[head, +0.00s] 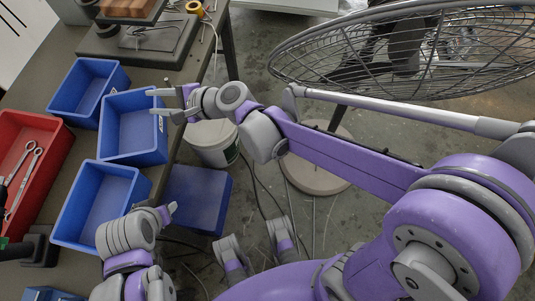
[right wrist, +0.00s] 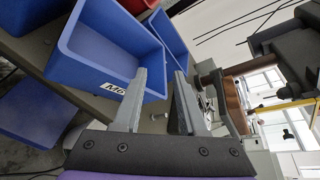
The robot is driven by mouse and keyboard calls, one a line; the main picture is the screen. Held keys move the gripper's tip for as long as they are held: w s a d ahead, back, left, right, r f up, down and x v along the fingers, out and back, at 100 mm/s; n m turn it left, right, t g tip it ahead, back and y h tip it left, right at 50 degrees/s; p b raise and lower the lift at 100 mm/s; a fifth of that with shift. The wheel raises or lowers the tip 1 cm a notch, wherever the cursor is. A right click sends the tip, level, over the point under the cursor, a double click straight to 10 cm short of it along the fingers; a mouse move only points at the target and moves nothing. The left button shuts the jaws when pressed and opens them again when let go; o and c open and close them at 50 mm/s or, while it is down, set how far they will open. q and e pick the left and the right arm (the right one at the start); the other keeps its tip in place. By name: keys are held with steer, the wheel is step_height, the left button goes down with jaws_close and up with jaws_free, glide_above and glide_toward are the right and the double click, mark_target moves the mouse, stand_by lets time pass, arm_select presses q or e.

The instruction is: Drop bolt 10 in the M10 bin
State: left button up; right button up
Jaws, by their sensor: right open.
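My right gripper (head: 154,102) is open over the right rim of the middle blue bin (head: 132,142). It also shows in the right wrist view (right wrist: 161,72), its two fingers spread. In that view a blue bin (right wrist: 85,70) with a white label (right wrist: 114,88) lies to their left; the label starts with M, but I cannot read its number surely. The middle bin's visible floor looks empty. My left gripper (head: 168,212) is beside the nearest blue bin (head: 95,203); its jaw state is unclear.
Another blue bin (head: 88,85) stands behind the middle one. A red bin (head: 45,133) at the left holds metal tools (head: 22,180). A white bucket (head: 213,145) and a blue container (head: 198,197) stand beside the table. A large fan (head: 410,50) stands at the right.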

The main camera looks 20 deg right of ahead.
steer(key=s+d+f+n+g+h, duration=0.1)
steer(key=s+d+f+n+h, duration=0.3)
steer(key=s+d, duration=0.3)
steer(key=s+d+f+n+g+h, duration=0.1)
steer(key=s+d+f+n+h, duration=0.2)
steer(key=s+d+n, duration=0.3)
steer(key=s+d+f+n+g+h, duration=0.1)
steer(key=s+d+f+n+h, duration=0.3)
steer(key=s+d, duration=0.4)
steer(key=d+f+n, duration=0.1)
steer(key=d, duration=0.5)
steer(key=shift+s+d+g+h, duration=0.3)
steer(key=shift+s, duration=0.1)
